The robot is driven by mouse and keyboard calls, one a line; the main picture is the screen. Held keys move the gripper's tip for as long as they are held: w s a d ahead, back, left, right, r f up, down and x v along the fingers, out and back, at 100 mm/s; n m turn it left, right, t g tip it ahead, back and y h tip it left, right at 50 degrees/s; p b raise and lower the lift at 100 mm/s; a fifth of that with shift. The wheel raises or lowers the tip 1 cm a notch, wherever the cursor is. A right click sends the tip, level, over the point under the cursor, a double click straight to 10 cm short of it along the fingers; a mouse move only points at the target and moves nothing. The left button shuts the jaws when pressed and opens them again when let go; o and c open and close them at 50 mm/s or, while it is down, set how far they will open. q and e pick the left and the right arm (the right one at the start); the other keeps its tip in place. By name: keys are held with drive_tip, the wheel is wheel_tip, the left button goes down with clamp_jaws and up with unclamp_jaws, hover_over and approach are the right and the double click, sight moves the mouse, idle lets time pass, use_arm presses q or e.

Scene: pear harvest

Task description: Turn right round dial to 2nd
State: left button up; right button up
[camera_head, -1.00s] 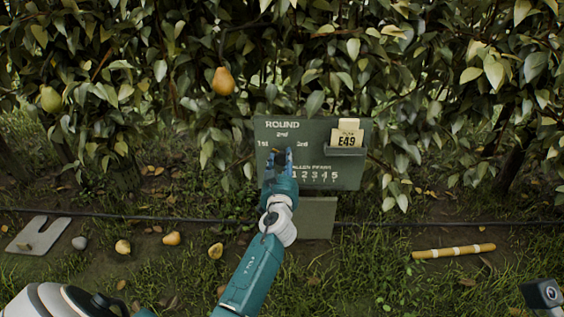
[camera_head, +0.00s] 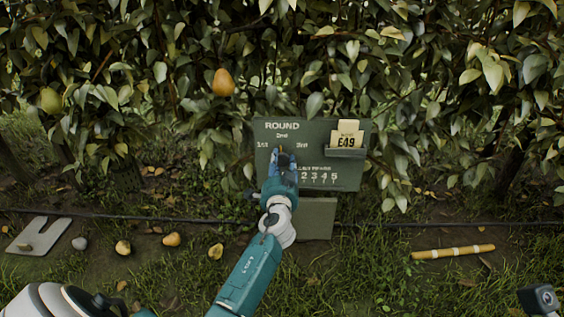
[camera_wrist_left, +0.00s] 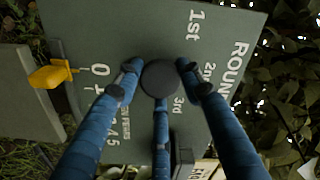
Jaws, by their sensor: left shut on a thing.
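The green board (camera_head: 345,175) stands in front of the hedge, with ROUND and the labels 1st, 2nd and 3rd on its upper left. The dark round dial (camera_wrist_left: 160,78) shows in the left wrist view, below these labels. My left gripper (camera_head: 283,158) is at the dial, its blue fingers closed around the rim; in the left wrist view the fingers (camera_wrist_left: 158,72) sit on several sides of it. The fingers hide most of the dial in the head view. I cannot read which label it points to. My right gripper is not in view.
A yellow pointer (camera_wrist_left: 50,76) sits by the 0 of the lower number scale. Pears (camera_head: 172,239) and a banded stick (camera_head: 453,252) lie on the ground. A pear (camera_head: 223,82) hangs above left.

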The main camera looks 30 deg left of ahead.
use_arm(q)
drive_tip(key=shift+s+a+f+m, duration=0.2)
drive_tip(key=shift+f+m, duration=0.25)
drive_tip(key=shift+m, duration=0.15)
drive_tip(key=o, duration=1.2)
drive_tip(key=shift+c, duration=0.2)
drive_tip(key=shift+r, duration=0.2)
drive_tip(key=v, duration=1.2)
drive_tip(key=shift+d, duration=0.1)
